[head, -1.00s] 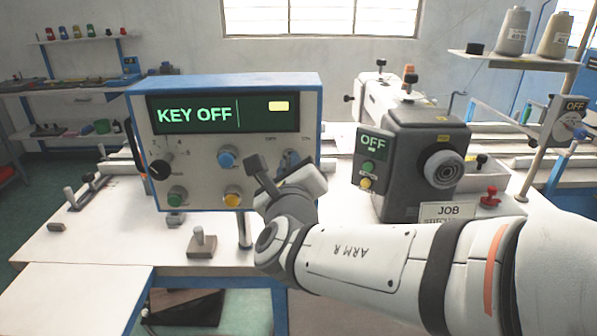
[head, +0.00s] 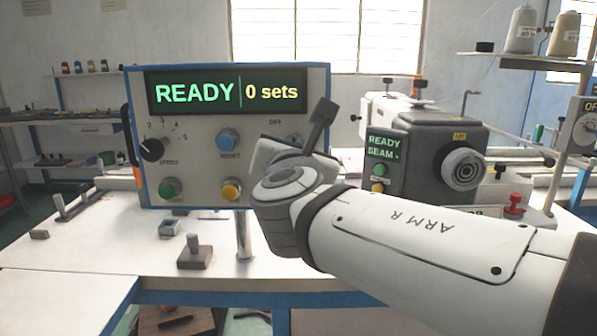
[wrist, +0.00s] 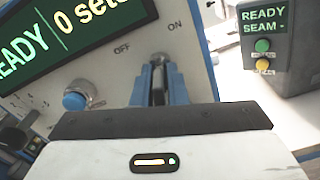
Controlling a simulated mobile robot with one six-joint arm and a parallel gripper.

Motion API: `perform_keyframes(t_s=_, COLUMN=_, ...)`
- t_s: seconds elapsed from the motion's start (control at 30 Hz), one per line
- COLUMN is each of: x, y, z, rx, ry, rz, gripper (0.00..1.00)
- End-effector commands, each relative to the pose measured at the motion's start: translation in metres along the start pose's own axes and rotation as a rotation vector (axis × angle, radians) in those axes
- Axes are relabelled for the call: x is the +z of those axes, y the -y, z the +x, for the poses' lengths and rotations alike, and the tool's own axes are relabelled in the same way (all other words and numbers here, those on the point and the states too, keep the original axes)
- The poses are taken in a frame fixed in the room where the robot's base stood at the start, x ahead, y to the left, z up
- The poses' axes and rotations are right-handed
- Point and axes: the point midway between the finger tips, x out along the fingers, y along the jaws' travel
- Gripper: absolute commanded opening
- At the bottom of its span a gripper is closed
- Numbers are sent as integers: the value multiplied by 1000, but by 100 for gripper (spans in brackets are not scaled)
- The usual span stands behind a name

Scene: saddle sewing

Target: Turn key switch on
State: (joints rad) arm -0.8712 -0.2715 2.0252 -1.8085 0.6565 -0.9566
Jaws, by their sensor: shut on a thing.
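The control box (head: 200,130) stands on the white table, and its green display (head: 225,93) reads "READY" and "0 sets". The key switch (wrist: 159,60) is at the right of its panel, between the "OFF" and "ON" labels in the wrist view. My gripper (wrist: 159,80) has its blue-grey fingers shut on the key there. The fingers hide most of the key, so its exact angle is hard to tell. In the head view my wrist covers the fingertips and most of the switch.
A blue button (head: 228,141), a green button (head: 171,188), a yellow button (head: 230,190) and a black dial (head: 151,150) share the panel. The sewing machine (head: 430,135), its small display reading "READY SEAM", stands close at right.

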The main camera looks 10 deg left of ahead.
Motion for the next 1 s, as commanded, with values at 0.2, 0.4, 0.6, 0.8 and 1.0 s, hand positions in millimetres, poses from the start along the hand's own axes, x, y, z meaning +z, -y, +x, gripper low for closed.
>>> perform_keyframes(t_s=0.2, x=1, y=1, z=0, rx=2, ry=12, rz=193, gripper=0)
perform_keyframes(t_s=0.4, x=2, y=1, z=0, rx=2, ry=11, rz=333, gripper=0)
perform_keyframes(t_s=0.6, x=4, y=0, z=0, rx=2, ry=11, rz=426, gripper=0)
perform_keyframes(t_s=0.8, x=6, y=0, z=0, rx=2, ry=11, rz=474, gripper=0)
perform_keyframes(t_s=1.0, x=7, y=-1, z=0, rx=2, ry=11, rz=487, gripper=0)
